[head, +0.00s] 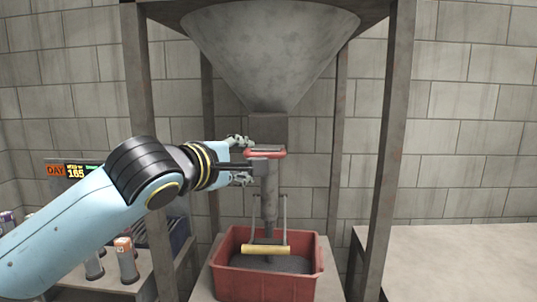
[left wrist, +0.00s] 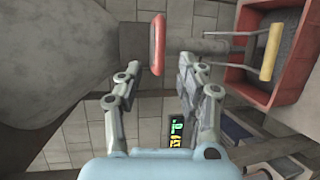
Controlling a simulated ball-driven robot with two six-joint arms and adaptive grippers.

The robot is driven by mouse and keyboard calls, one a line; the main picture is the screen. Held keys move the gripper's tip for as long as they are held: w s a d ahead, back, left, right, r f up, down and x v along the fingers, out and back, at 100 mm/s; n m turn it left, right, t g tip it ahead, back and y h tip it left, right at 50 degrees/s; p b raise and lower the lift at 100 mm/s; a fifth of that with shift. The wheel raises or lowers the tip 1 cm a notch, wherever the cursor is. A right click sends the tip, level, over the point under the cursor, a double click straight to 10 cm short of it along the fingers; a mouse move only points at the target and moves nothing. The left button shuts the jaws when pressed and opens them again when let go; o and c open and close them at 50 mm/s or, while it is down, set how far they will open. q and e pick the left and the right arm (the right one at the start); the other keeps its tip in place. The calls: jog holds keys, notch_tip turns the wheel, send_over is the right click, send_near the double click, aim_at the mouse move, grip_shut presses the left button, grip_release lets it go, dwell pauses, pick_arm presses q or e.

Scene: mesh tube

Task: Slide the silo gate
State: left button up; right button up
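The silo (head: 270,50) is a grey cone hopper with a narrow spout (head: 267,128) below it. At the spout is the gate with a red rounded handle (head: 265,153), which also shows in the left wrist view (left wrist: 157,44). My left gripper (head: 247,158) is at the left of the handle, one finger above and one below its level. In the left wrist view my left gripper (left wrist: 159,66) has its fingers spread, with the handle between and just beyond the tips. I cannot tell whether they touch it. My right gripper is in neither view.
A grey column (head: 269,190), pipe or falling material, runs down to a red crate (head: 238,288) with a wooden handle (head: 266,249) and grey contents. Metal posts (head: 394,130) frame the silo. A pale table (head: 460,255) at right is bare.

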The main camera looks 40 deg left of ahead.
aim_at(263, 155)
pick_arm(q)
jog(key=x, duration=0.3)
jog(key=shift+w+a+p, duration=0.1)
jog(key=shift+w+p, duration=0.25)
jog(key=shift+w, duration=0.05)
jog(key=p+x, duration=0.1)
jog(key=x, duration=0.4)
jog(key=shift+f, duration=0.1)
jog(key=shift+w+a+f, duration=0.1)
jog(key=shift+w+f, duration=0.05)
jog(key=shift+w, duration=0.15)
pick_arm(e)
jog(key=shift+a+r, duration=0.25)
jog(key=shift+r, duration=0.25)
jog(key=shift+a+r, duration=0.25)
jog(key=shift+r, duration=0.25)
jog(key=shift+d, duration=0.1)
pick_arm(q)
grip_shut()
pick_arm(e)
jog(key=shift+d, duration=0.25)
